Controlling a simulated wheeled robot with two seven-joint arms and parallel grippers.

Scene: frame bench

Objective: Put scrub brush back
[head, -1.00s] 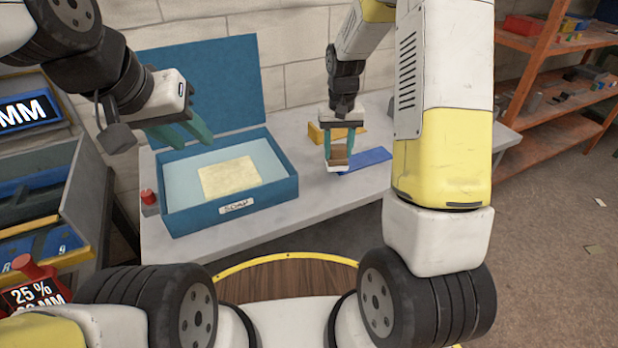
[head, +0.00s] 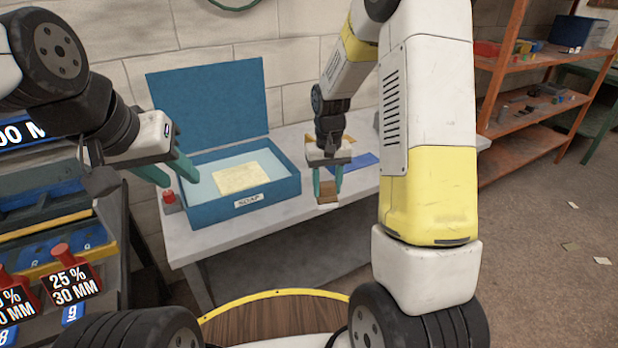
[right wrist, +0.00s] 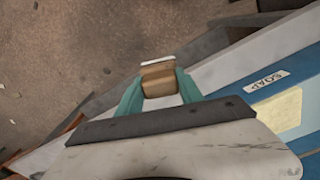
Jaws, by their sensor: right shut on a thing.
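The scrub brush (head: 327,191), a small brown block with a pale edge, is held between the green fingers of my right gripper (head: 328,184), which is shut on it. It hangs near the front edge of the bench, right of the soap box. The brush (right wrist: 158,80) also shows between the fingertips in the right wrist view, with floor behind it. My left gripper (head: 168,176) is open and empty, at the left front of the blue box. The open blue box (head: 225,217) is labelled SOAP and has a pale yellow slab (head: 240,178) inside.
The grey bench (head: 215,238) carries the box, a blue flat piece (head: 362,163) and a yellow item partly hidden behind my right gripper. A red-capped item (head: 169,197) stands left of the box. An orange shelf (head: 525,140) stands at the right.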

